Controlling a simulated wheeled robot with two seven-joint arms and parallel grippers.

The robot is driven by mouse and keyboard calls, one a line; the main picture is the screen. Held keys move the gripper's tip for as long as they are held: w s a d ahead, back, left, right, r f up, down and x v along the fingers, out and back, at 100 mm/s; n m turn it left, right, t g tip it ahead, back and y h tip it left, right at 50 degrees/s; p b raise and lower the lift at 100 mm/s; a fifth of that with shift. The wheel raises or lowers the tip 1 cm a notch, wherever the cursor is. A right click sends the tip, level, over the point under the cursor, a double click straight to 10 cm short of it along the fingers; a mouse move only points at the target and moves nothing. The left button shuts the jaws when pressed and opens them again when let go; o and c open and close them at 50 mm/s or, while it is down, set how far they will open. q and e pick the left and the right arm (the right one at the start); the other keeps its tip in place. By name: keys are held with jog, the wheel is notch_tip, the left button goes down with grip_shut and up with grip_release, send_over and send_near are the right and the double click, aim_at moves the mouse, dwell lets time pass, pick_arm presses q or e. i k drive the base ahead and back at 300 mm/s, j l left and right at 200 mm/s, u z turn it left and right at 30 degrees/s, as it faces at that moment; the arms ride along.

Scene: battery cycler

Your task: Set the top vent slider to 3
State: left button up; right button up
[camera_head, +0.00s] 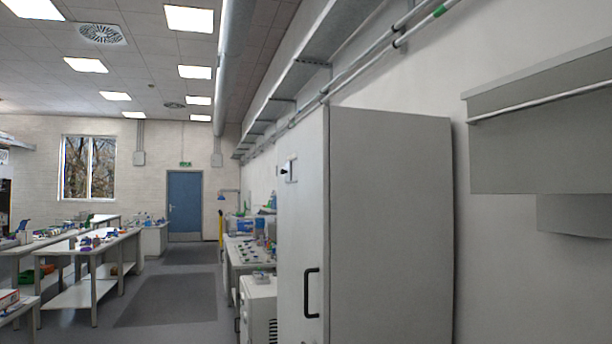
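No vent slider with readable numbers shows in the head view. A tall grey cabinet (390,220) stands at the right, seen from its side with its front at a steep angle. A small light plate with a black knob-like part (286,171) sits high on its front; I cannot tell whether this is the slider, nor its setting. A black bar handle (311,293) is lower on the same front. Neither of my grippers is in view.
A low white unit with dark slots (262,305) stands beyond the cabinet, beside a cluttered bench (248,250). Benches with items (92,245) line the left. The aisle floor (180,290) is clear to a blue door (185,204). A grey wall box (545,130) juts out at right.

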aim_at(287, 171)
jog(key=i+j+z, duration=0.25)
jog(key=i+z, duration=0.25)
jog(key=i+j+z, duration=0.2)
jog(key=i+j, duration=0.15)
jog(key=j, duration=0.25)
jog(key=i+j+z, duration=0.2)
jog(key=i+j, duration=0.15)
jog(key=j, duration=0.3)
jog(key=i+j, duration=0.25)
jog(key=j, duration=0.15)
jog(key=i+j, duration=0.2)
jog(key=j, duration=0.2)
jog(key=i+j, duration=0.25)
jog(key=j, duration=0.15)
jog(key=i+j, duration=0.2)
jog(key=j, duration=0.2)
jog(key=i+j, duration=0.25)
jog(key=j, duration=0.15)
